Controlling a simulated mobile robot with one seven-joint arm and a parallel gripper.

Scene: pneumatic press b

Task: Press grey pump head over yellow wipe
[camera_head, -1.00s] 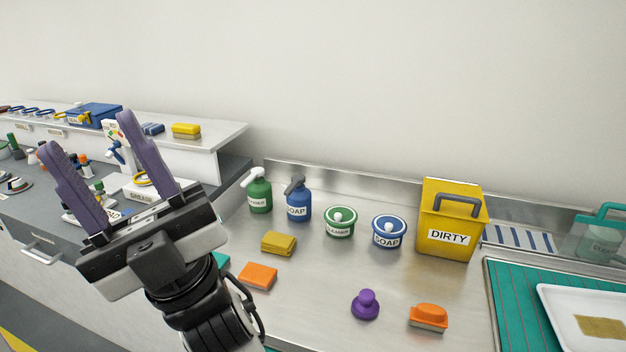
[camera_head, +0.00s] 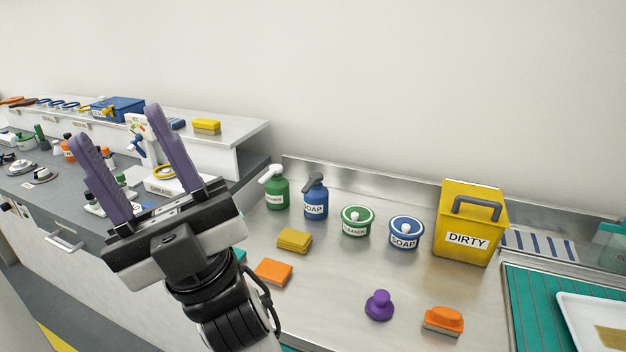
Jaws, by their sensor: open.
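The blue soap bottle (camera_head: 316,203) stands upright at the back of the steel counter, with a grey pump head (camera_head: 313,181) on top. A yellow wipe (camera_head: 294,240) lies folded on the counter in front of the bottles, apart from them. My gripper (camera_head: 120,128) is open and empty, raised at the left with its two purple fingers pointing up. It is left of the bottle and the wipe and touches neither.
A green bottle with a white pump (camera_head: 277,192) stands left of the soap bottle. Green (camera_head: 357,222) and blue (camera_head: 405,234) tubs and a yellow DIRTY bin (camera_head: 469,228) stand to the right. An orange wipe (camera_head: 273,272), purple knob (camera_head: 379,305) and orange brush (camera_head: 444,321) lie in front.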

